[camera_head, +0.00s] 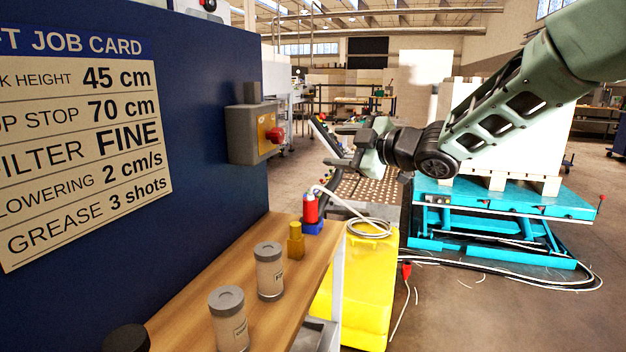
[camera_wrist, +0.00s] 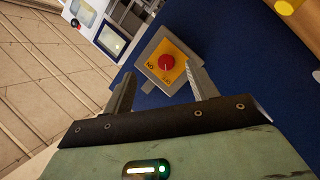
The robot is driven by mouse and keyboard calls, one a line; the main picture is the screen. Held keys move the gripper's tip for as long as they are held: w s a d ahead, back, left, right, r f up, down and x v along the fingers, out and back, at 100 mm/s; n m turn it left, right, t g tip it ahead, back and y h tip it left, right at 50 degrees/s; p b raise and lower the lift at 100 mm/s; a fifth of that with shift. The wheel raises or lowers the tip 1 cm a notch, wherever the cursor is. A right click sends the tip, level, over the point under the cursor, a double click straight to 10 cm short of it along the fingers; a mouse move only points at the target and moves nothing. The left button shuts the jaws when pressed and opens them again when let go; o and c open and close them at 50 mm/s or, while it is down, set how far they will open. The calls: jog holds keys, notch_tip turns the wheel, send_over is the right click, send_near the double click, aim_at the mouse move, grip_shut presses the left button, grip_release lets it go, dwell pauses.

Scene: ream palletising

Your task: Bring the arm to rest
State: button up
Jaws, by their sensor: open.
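My arm reaches in from the upper right in the head view. My gripper (camera_head: 338,163) hangs in the air, above and behind the far end of the wooden shelf. In the wrist view my gripper (camera_wrist: 160,90) is open, with its two fingers apart and nothing between them. Beyond the fingers, a red knob on a yellow plate (camera_wrist: 166,62) shows on a grey box. In the head view this grey box (camera_head: 243,135) is fixed to the blue panel, left of my gripper and apart from it.
A wooden shelf (camera_head: 190,305) carries two grey-lidded canisters (camera_head: 269,271), a small yellow object (camera_head: 295,241) and a red item (camera_head: 310,208). A yellow container (camera_head: 358,275) stands beside it. A turquoise lift table (camera_head: 500,200) bears a pallet with a pale stack (camera_head: 515,130). Cables lie on the floor.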

jog(key=s+d+f+m+g+h, duration=0.2)
jog(key=s+f+m+g+h, duration=0.3)
jog(key=s, duration=0.9)
jog(key=s+d+f+m+g+h, duration=0.25)
jog(key=s+f, duration=0.55)
jog(key=s, duration=0.6)
jog(key=s+d+f+m+g+h, duration=0.2)
jog(key=s+f+m+g+h, duration=0.3)
jog(key=s, duration=0.9)
notch_tip(320, 180, up, 15)
jog(key=y+p, duration=0.1)
jog(key=p, duration=1.5)
jog(key=shift+s+t, duration=0.45)
